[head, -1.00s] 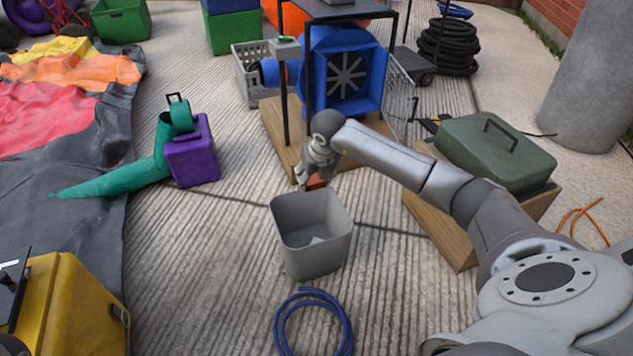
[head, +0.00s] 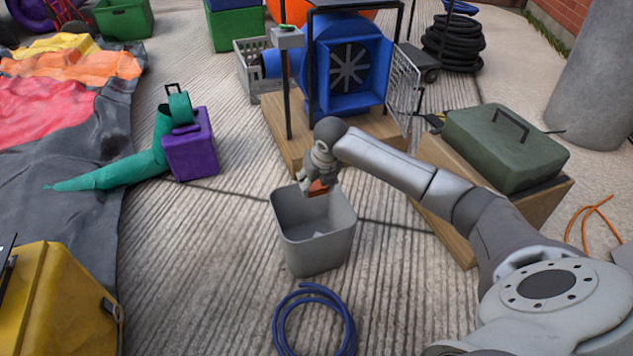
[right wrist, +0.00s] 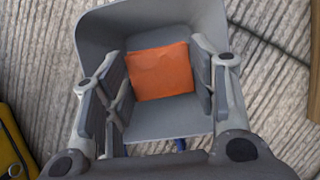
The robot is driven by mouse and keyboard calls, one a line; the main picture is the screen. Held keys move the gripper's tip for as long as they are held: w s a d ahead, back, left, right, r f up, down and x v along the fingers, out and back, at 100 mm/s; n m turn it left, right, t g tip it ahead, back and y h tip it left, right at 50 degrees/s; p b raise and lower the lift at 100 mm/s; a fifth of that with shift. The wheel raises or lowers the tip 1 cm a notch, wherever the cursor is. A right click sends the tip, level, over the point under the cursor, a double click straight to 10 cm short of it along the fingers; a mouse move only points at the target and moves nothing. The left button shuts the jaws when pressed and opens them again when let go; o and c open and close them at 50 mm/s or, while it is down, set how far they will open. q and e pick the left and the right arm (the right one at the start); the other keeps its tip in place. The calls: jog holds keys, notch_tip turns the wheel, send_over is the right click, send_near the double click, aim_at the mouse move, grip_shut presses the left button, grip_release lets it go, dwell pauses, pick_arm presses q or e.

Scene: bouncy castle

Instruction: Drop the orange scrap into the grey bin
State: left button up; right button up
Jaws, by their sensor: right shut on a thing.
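The orange scrap (right wrist: 160,70) is a flat, roughly square piece between the fingers of my right gripper (right wrist: 158,82). In the head view the scrap (head: 318,188) shows just below the right gripper (head: 310,187), at the back rim of the grey bin. The grey bin (head: 320,250) stands upright on the ground, open at the top. In the right wrist view the bin (right wrist: 115,30) lies behind and below the scrap, so the scrap is over its opening. The scrap hides part of the bin's inside. My left gripper is not in view.
A coiled blue hose (head: 282,325) lies in front of the bin. A blue blower (head: 350,75) on a wooden board stands behind. A green toolbox (head: 505,150) is at the right, a purple block (head: 190,155) at the left, and a yellow case (head: 60,300) at the front left.

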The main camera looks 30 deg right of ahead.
jog(key=o, duration=0.8)
jog(key=v, duration=1.2)
jog(key=shift+s, duration=0.1)
